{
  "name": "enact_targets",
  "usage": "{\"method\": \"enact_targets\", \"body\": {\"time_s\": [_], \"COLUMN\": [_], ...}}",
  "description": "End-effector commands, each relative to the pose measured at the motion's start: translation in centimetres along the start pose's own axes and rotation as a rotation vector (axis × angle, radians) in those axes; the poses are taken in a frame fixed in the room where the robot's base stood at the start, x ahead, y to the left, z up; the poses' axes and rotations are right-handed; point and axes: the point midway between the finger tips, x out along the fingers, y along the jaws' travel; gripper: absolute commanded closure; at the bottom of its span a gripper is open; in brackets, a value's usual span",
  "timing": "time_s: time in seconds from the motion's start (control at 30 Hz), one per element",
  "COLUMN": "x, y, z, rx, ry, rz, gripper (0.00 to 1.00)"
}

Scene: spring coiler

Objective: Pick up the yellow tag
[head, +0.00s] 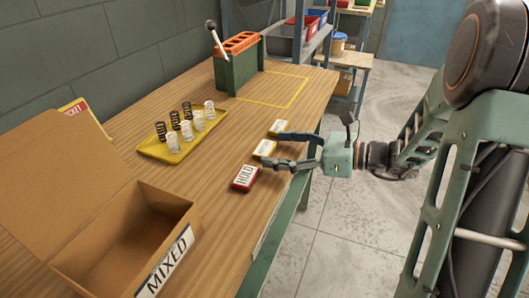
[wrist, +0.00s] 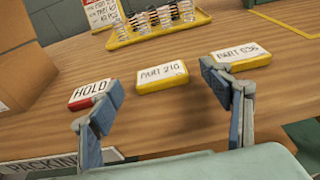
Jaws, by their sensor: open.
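A yellow tag (head: 265,148) with a white label lies flat on the wooden bench. In the wrist view this yellow tag (wrist: 161,76) reads "PART 210". A second yellow tag (head: 279,127) lies behind it; its label in the wrist view (wrist: 241,58) starts with "PART", partly covered by the right finger. A red tag (head: 245,176) marked "HOLD" lies at the front side; it also shows in the wrist view (wrist: 92,94), close to the left finger. My gripper (head: 274,150) is open and empty, its fingers spread either side of the middle tag, which they do not visibly touch.
A yellow tray (head: 150,150) with several dark and white springs stands farther left. An open cardboard box (head: 120,235) labelled "MIXED" is at front left. A green device (head: 238,65) with an orange top stands at the back. Bare bench surrounds the tags.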

Motion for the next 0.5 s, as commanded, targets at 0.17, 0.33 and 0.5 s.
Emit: {"method": "enact_targets", "body": {"time_s": [0.17,0.33,0.5], "x": [2.4,2.5,2.5], "y": [0.1,0.0,0.0], "z": [-0.2,-0.1,-0.1], "rx": [-0.001,0.000,0.000], "ry": [0.000,0.001,0.001], "rz": [0.002,0.000,0.000], "gripper": [0.28,0.28,0.42]}}
